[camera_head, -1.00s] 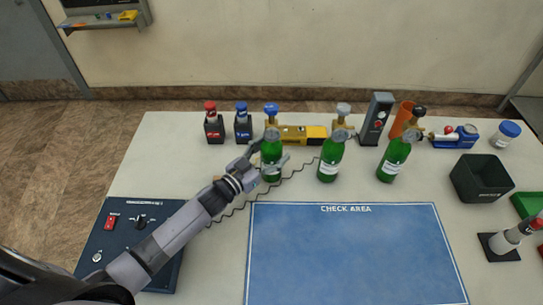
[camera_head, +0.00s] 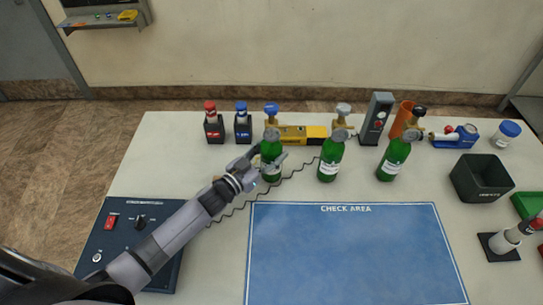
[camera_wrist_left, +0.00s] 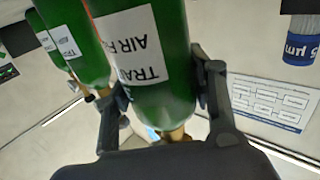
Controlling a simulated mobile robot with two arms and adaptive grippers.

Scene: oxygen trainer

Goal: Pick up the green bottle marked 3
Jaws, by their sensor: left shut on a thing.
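Three green bottles stand in a row on the table, each with a valve on top. The left one (camera_head: 271,150) has a blue knob, the middle one (camera_head: 330,158) a grey knob and the right one (camera_head: 393,159) a black knob. No number is readable on any of them. My left gripper (camera_head: 267,168) is shut on the left green bottle, which stands upright on the table. In the left wrist view this bottle (camera_wrist_left: 165,100) is between the two fingers, its white label upside down and partly cut off. My right gripper is not in view.
A yellow device (camera_head: 303,135) lies behind the bottles. Small red-capped (camera_head: 214,125) and blue-capped (camera_head: 242,123) bottles stand left of them. The blue check area mat (camera_head: 345,255) in front is clear. A dark bin (camera_head: 480,180) stands at right, a control panel (camera_head: 122,235) at left.

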